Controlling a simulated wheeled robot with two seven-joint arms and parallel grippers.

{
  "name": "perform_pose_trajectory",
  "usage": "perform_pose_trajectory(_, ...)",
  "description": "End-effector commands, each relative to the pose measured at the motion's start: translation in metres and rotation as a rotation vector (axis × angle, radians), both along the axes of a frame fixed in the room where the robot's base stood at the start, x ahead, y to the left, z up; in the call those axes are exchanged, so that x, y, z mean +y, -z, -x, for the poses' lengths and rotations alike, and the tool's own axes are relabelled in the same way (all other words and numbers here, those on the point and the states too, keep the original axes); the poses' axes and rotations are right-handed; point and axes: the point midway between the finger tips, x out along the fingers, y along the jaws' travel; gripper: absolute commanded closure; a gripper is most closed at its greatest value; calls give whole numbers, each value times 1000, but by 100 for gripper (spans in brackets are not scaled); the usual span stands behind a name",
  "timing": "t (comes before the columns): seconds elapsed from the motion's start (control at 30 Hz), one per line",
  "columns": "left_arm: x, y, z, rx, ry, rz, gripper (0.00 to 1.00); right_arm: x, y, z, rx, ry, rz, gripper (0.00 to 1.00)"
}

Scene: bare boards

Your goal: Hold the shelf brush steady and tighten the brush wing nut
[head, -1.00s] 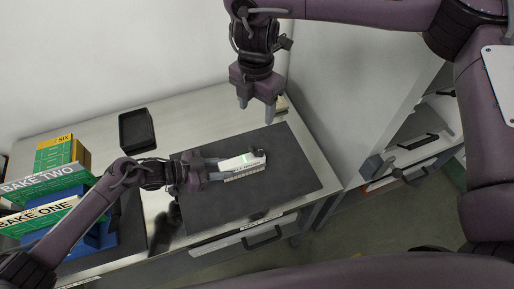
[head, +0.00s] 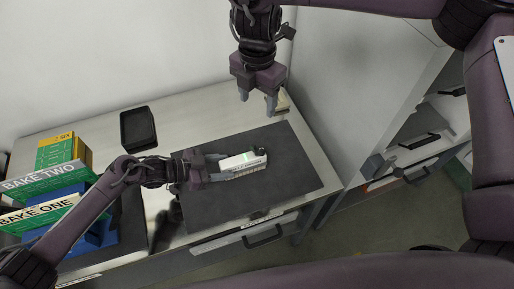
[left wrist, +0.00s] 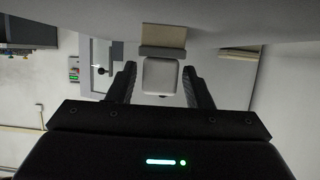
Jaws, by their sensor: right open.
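The shelf brush (head: 241,161), with a pale body and a bristle strip along its near side, lies on the dark mat (head: 205,208). A small dark part, seemingly the wing nut (head: 260,151), sits at its right end; its shape is too small to make out. My left gripper (head: 219,167) is open at the brush's left end. In the left wrist view a pale block end (left wrist: 160,76), seemingly the brush, stands between the fingers with gaps at both sides. My right gripper (head: 258,98) is open and empty, above and behind the brush.
A black tray (head: 137,128) stands at the back of the table. Green books (head: 45,181) and a yellow-green box (head: 62,151) stand on the left by a blue holder (head: 98,236). A pale cabinet wall (head: 365,75) rises at the right. The mat's right part is clear.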

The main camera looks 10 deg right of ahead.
Motion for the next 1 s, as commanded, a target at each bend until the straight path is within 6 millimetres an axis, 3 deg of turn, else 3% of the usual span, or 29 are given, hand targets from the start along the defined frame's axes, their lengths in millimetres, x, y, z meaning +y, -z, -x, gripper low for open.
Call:
perform_pose_trajectory(0.33,1,0,0,0,0,0,44,0,0,0,0,0,0,40)
perform_pose_trajectory(0.47,10,-4,1,-1,-2,0,44,0,0,0,0,0,0,40)
perform_pose_trajectory(0.8,74,-29,11,1,-2,-3,44,0,0,0,0,0,0,40)
perform_pose_trajectory(1.0,101,-41,16,1,0,-2,44,0,0,0,0,0,0,40)
